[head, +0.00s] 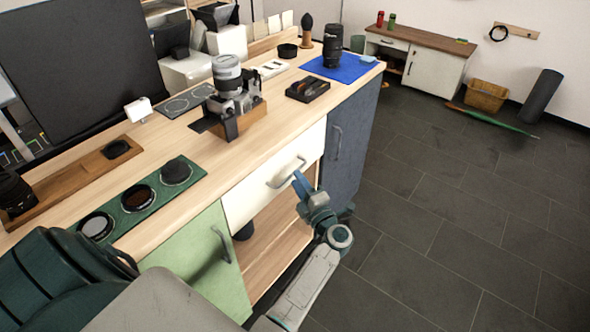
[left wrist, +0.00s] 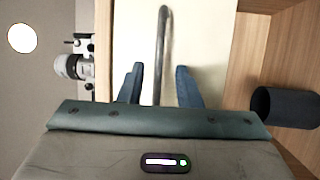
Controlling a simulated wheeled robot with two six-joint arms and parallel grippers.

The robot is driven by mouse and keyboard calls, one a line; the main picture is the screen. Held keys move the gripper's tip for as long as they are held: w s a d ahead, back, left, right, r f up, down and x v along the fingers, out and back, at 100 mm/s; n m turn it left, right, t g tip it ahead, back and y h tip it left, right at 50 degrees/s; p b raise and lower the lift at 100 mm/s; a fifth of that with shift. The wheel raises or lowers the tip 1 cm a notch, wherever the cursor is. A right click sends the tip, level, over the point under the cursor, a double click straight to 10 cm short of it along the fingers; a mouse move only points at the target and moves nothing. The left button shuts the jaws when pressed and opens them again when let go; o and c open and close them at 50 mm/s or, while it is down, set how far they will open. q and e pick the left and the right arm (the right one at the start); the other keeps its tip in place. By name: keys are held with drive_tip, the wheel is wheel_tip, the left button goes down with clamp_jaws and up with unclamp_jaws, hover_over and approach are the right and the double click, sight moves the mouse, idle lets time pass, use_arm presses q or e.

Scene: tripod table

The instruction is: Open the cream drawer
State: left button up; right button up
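The cream drawer (head: 250,193) sits under the wooden counter top, between a green door and a blue-grey door. Its front looks flush with the cabinet, so it appears shut. Its curved metal handle (head: 287,174) also shows in the left wrist view (left wrist: 162,45). My right gripper is not in view.
A green door (head: 200,262) with its own handle is left of the drawer, and a blue-grey door (head: 350,145) is right. An open wooden shelf (head: 275,245) lies below the drawer. A camera (head: 232,92) stands on the counter above.

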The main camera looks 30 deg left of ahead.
use_arm(q)
drive_tip(key=shift+w+a+r, duration=0.15)
drive_tip(key=shift+w+a, duration=0.15)
drive_tip(key=shift+a, duration=0.35)
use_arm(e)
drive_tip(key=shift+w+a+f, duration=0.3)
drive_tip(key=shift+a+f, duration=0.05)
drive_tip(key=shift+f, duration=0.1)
use_arm(q)
clamp_jaws()
drive_tip(key=shift+d, duration=0.15)
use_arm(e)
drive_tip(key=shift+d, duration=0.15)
